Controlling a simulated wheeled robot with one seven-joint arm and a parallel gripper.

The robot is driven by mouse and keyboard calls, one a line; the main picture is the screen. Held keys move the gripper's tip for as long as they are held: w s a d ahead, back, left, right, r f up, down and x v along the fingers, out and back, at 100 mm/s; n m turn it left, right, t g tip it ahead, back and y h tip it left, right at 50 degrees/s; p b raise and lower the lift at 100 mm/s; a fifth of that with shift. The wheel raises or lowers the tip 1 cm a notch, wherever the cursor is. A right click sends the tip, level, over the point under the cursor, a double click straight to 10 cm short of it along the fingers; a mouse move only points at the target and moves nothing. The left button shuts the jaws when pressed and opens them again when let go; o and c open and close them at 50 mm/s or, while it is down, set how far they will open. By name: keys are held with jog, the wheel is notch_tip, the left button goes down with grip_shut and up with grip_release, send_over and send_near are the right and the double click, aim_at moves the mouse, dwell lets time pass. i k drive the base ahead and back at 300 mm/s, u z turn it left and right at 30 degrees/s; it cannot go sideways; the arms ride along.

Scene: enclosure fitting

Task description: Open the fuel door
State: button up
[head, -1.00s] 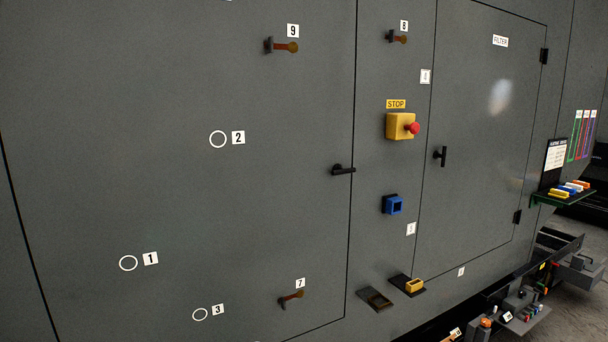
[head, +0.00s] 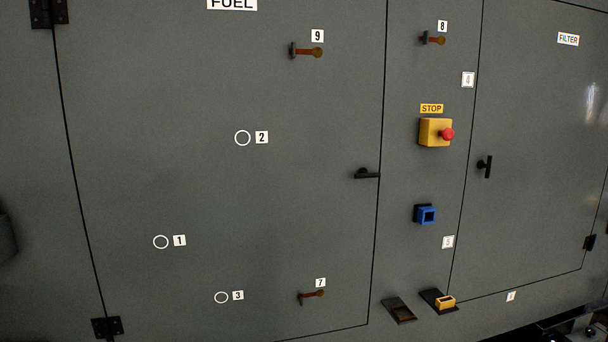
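The fuel door (head: 200,200) is a large grey panel in the head view, with a white FUEL label (head: 232,4) cut off at the top edge. It looks shut, flush with the wall around it. Its black lever handle (head: 367,174) lies about horizontal at the door's right edge. Black hinges show at its left edge, at the top (head: 48,12) and the bottom (head: 107,328). Orange-brown latch pieces sit on the door by label 9 (head: 306,51) and label 7 (head: 312,295). My gripper is not in the view.
Right of the door are a yellow stop box with a red button (head: 436,132), a blue square socket (head: 426,215), and a latch piece by label 8 (head: 433,39). The filter door (head: 530,170) is shut, with a black handle (head: 486,166). Two small trays (head: 399,311) jut out low down.

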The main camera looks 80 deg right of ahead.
aim_at(364, 175)
jog(key=u, duration=0.1)
jog(key=k, duration=1)
jog(key=z, duration=1.35)
